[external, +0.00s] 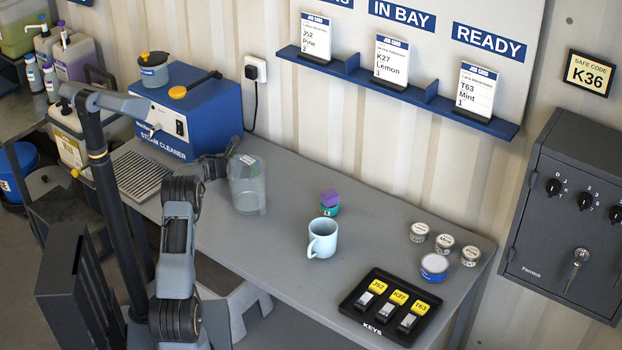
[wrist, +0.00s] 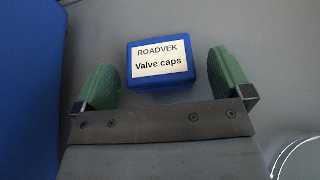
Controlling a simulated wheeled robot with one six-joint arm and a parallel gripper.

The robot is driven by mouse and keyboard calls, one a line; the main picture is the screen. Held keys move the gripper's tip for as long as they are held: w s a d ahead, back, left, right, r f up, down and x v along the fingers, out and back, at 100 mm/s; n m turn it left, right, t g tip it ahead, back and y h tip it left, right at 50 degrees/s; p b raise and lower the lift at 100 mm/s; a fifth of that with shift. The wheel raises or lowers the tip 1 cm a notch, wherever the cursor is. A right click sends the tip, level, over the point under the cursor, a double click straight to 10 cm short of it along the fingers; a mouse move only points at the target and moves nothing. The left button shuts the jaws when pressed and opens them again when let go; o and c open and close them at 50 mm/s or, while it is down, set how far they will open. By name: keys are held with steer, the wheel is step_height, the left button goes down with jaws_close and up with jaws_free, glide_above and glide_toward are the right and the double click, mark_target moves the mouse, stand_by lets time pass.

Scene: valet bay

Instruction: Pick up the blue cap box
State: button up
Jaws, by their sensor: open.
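The blue cap box (wrist: 160,85), with a white label reading "ROADVEK Valve caps", lies on the grey bench in the wrist view. My gripper (wrist: 163,70) is open, with one green finger pad on each side of the box and a gap on both sides. The box's near edge is close to the dark gripper bar. I cannot tell how high the fingers are above the bench. In the external view my gripper (external: 217,165) is beside the blue steam cleaner, and the box cannot be made out there.
The steam cleaner (external: 190,108) stands left of my gripper. A clear container (external: 248,190) stands close on its right.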

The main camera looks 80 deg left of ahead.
steer(key=shift+w+f, duration=0.1)
steer(key=c, duration=1)
